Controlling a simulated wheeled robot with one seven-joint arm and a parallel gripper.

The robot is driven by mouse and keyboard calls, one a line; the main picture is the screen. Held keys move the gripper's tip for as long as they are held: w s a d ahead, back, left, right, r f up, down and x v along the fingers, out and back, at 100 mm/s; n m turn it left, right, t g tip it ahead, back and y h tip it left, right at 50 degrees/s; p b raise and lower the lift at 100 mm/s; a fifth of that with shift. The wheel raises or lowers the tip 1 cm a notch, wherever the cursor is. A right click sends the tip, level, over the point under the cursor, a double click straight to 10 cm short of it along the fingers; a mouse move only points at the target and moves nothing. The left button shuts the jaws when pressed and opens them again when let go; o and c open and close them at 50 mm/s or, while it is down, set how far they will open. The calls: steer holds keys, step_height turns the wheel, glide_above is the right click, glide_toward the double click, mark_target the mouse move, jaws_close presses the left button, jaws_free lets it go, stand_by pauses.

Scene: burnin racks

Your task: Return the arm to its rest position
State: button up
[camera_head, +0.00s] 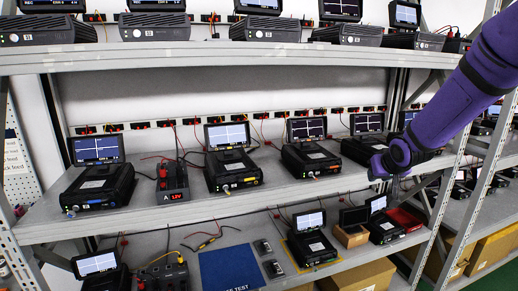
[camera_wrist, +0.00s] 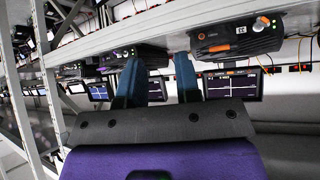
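My purple arm (camera_head: 470,90) reaches in from the upper right in the head view. My gripper (camera_head: 396,186) hangs at its end, in front of the right part of the middle shelf's front edge. In the wrist view, the two dark blue fingers of my gripper (camera_wrist: 158,65) stand apart. I see nothing held between them; devices and a screen show behind the gap. The fingertips are small and partly unclear in the head view.
The middle shelf (camera_head: 240,205) holds several black devices with screens, and a tester labelled A (camera_head: 173,183). The lower shelf holds a blue mat (camera_head: 230,270), more devices and a red item (camera_head: 405,219). A rack upright (camera_head: 445,190) stands close to my gripper.

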steer(key=s+a+r+g, duration=0.1)
steer(key=s+r, duration=0.5)
steer(key=s, duration=0.3)
steer(key=s+a+r+g, duration=0.1)
steer(key=s+r, duration=0.5)
steer(key=s, duration=0.3)
steer(key=s+a+r+g, duration=0.1)
steer(key=s+a, duration=0.1)
steer(key=s, duration=1.6)
steer(key=shift+s+a+r+g, duration=0.2)
steer(key=shift+s+a+g, duration=0.1)
steer(key=shift+s, duration=0.1)
steer(key=shift+o, duration=0.3)
